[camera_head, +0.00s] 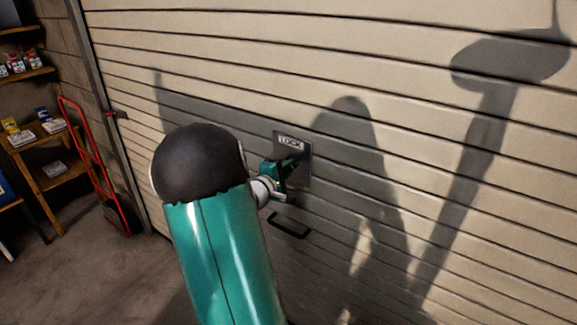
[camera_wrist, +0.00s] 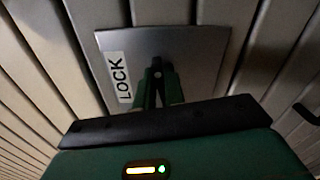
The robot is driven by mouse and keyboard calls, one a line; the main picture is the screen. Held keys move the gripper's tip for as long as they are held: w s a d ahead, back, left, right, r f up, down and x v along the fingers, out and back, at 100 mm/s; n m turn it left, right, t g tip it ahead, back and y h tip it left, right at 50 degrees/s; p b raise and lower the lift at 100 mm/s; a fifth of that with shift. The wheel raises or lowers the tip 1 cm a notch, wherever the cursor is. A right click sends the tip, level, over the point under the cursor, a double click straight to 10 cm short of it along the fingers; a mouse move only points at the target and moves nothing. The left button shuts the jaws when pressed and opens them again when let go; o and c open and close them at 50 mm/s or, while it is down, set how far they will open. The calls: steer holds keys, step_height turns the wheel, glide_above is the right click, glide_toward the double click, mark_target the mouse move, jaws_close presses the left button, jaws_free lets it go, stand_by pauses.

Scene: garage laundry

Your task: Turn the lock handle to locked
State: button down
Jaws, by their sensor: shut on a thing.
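A grey metal lock plate (camera_wrist: 190,50) with a white label reading LOCK is fixed to the garage door; the plate also shows in the head view (camera_head: 304,172). My gripper (camera_wrist: 158,82) is at the middle of the plate, its green and black fingers closed together on the lock handle. The handle is almost wholly hidden by the fingers, so its angle cannot be told. In the head view my gripper (camera_head: 283,168) reaches the plate from the left, and my arm covers part of the door.
The ribbed beige garage door (camera_head: 350,65) fills most of the view. A dark pull handle (camera_head: 289,227) sits below the lock plate. At the left are a red hand truck (camera_head: 92,165) and wooden shelves (camera_head: 52,178) with boxes. The floor (camera_head: 110,270) at lower left is clear.

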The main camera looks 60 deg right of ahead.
steer(key=shift+f+m, duration=0.25)
steer(key=shift+m, duration=0.85)
steer(key=c, duration=1.5)
jaws_free()
steer(key=a, duration=0.4)
steer(key=w+a, duration=0.1)
steer(key=a, duration=0.4)
steer(key=w+a, duration=0.1)
steer(key=a, duration=0.3)
steer(key=shift+w+a, duration=0.1)
steer(key=shift+a, duration=0.25)
